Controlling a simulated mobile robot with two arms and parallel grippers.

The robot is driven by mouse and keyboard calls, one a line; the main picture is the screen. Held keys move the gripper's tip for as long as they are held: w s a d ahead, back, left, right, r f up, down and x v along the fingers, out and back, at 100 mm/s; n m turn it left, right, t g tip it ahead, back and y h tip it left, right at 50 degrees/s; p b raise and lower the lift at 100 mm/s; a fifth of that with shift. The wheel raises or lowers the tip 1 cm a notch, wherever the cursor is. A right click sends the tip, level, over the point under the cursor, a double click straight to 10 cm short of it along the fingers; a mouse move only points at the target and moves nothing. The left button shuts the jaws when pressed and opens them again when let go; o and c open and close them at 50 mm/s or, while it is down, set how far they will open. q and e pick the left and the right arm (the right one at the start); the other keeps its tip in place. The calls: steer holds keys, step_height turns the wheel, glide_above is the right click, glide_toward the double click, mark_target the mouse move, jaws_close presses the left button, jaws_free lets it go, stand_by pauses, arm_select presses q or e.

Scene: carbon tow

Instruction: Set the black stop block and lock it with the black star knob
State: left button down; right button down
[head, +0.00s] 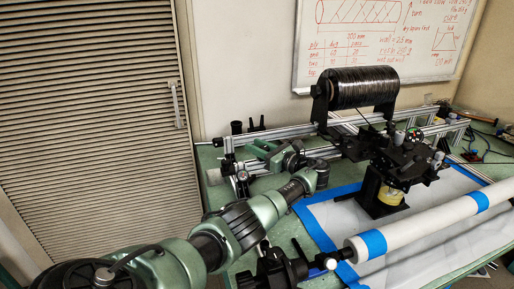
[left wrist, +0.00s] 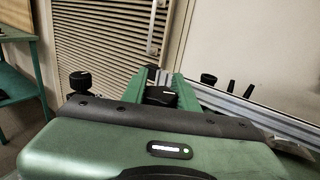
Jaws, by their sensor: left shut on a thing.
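My left gripper (head: 262,148) reaches in over the near left end of the aluminium rails in the head view. In the left wrist view its two green fingers (left wrist: 158,92) are shut on a small black block (left wrist: 161,96), which looks like the stop block. In the head view my gripper mostly hides this block. A black knob (left wrist: 80,83) stands to the left of the fingers in the wrist view, apart from them. It looks like the star knob, and seems to be the dark upright piece (head: 242,179) near the rail end in the head view. My right gripper is out of view.
An aluminium rail (left wrist: 285,124) runs past the fingers on the right. Several small black cones (head: 250,126) stand behind the rails. A black spool (head: 362,88) and black carriage (head: 385,150) sit to the right. A white tube (head: 425,222) with blue bands lies in front.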

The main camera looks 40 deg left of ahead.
arm_select(q)
steer(key=c, duration=1.1)
jaws_free()
steer(key=shift+r, duration=0.15)
step_height(320, 180, up, 20)
steer(key=shift+f, duration=0.1)
